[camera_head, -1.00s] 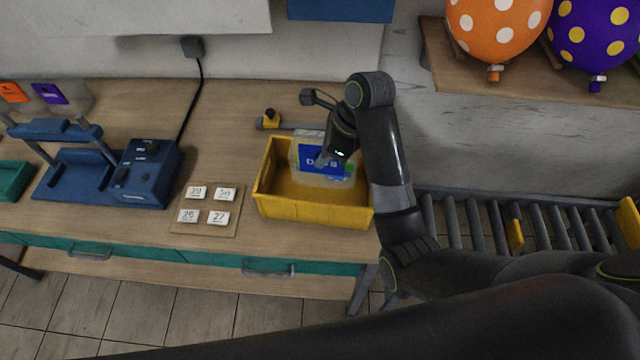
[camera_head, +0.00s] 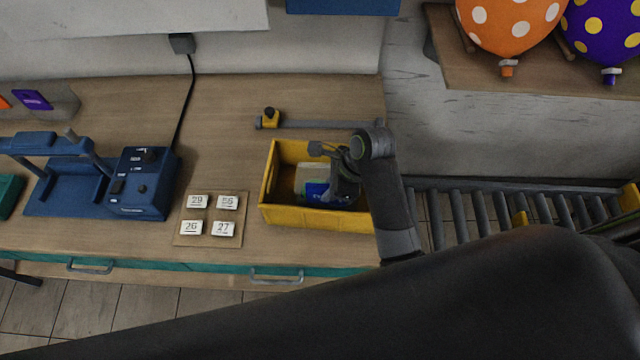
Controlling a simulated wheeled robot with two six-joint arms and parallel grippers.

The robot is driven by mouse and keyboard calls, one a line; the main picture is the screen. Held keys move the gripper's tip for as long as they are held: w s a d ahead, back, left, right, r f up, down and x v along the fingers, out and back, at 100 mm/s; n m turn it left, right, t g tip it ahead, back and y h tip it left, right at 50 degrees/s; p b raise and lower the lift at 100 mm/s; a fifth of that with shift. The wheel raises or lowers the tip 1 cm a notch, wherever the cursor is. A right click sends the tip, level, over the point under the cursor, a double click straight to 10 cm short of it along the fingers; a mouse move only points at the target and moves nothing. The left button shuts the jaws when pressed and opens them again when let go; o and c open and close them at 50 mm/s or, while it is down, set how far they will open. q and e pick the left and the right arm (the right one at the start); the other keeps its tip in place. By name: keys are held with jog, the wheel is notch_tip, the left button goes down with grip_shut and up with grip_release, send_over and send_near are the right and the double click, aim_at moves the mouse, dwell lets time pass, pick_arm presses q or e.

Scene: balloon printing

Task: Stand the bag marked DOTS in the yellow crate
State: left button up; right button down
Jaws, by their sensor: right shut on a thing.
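The yellow crate (camera_head: 315,218) stands on the wooden table near its right end. A clear bag with a blue label (camera_head: 316,191) is inside the crate, roughly upright, with its lower part hidden by the front wall. Its lettering is mostly covered now; the earlier frame shows part of a word that fits DOTS. My right gripper (camera_head: 338,188) reaches down into the crate and is shut on the bag. The fingertips are partly hidden by the wrist. I cannot tell whether the bag touches the crate floor. My left gripper is not in view.
A board of number tiles (camera_head: 209,219) lies left of the crate. A blue machine (camera_head: 142,184) stands further left. A slide gauge (camera_head: 320,124) lies behind the crate. A roller conveyor (camera_head: 480,212) runs at right. My arm covers the lower right.

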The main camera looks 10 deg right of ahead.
jog(key=shift+f, duration=0.5)
jog(key=shift+w+a+f, duration=0.15)
jog(key=shift+w+a, duration=0.05)
jog(key=shift+w, duration=0.1)
jog(key=shift+s+d+f, duration=0.1)
jog(key=shift+s+d, duration=0.05)
jog(key=shift+s, duration=0.1)
jog(key=c, duration=1.5)
grip_release()
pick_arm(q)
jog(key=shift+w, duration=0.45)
pick_arm(e)
jog(key=shift+w, duration=0.1)
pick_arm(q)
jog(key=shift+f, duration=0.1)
